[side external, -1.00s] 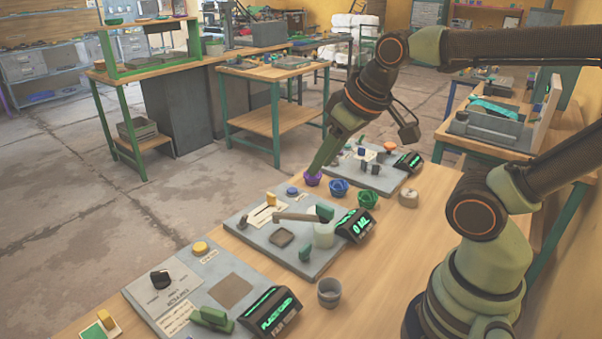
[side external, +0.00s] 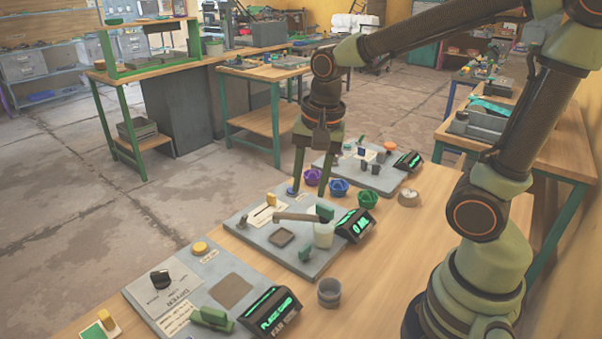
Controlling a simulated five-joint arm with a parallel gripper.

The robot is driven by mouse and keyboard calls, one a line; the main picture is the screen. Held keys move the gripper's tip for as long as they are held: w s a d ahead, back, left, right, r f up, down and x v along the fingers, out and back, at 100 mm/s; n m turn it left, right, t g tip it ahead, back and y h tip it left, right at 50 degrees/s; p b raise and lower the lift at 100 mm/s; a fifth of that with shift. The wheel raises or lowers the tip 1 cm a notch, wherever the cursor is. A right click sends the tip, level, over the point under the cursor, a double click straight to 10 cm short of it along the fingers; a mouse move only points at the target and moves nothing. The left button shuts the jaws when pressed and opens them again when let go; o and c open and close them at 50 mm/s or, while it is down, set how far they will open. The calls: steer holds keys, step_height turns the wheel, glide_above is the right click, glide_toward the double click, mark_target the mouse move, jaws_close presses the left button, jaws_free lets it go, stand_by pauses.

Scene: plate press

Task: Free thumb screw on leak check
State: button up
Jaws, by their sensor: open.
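The middle station (side external: 247,237) is a grey panel on the wooden bench with a lit display (side external: 356,225) that seems to read "0 ML". On it are a green upright piece (side external: 325,212), a grey lever (side external: 292,217), a pale cylinder (side external: 323,236) and a small green knob (side external: 306,253). I cannot tell which part is the thumb screw. My gripper (side external: 309,192) points down above the far edge of this panel, fingers apart and empty. Its left fingertip is close to a blue button (side external: 291,191); contact cannot be told.
Purple (side external: 312,177), blue (side external: 339,187) and green (side external: 367,199) fluted pieces stand between the middle and far panels (side external: 361,178). A nearer panel (side external: 180,279) has a black knob. A grey cup (side external: 329,292) and a round beige piece (side external: 407,197) stand on the bench.

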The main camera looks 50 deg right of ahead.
mark_target(305, 247)
steer(key=f+m, duration=0.2)
steer(key=f, duration=0.3)
steer(key=f+m+g, duration=0.1)
steer(key=f+m, duration=0.1)
steer(key=f, duration=0.3)
steer(key=f+m, duration=0.1)
steer(key=f, duration=0.4)
steer(key=shift+w+a+f+m+g, duration=0.15)
steer(key=shift+w+m+g, duration=0.25)
steer(key=shift+c, duration=0.3)
jaws_close()
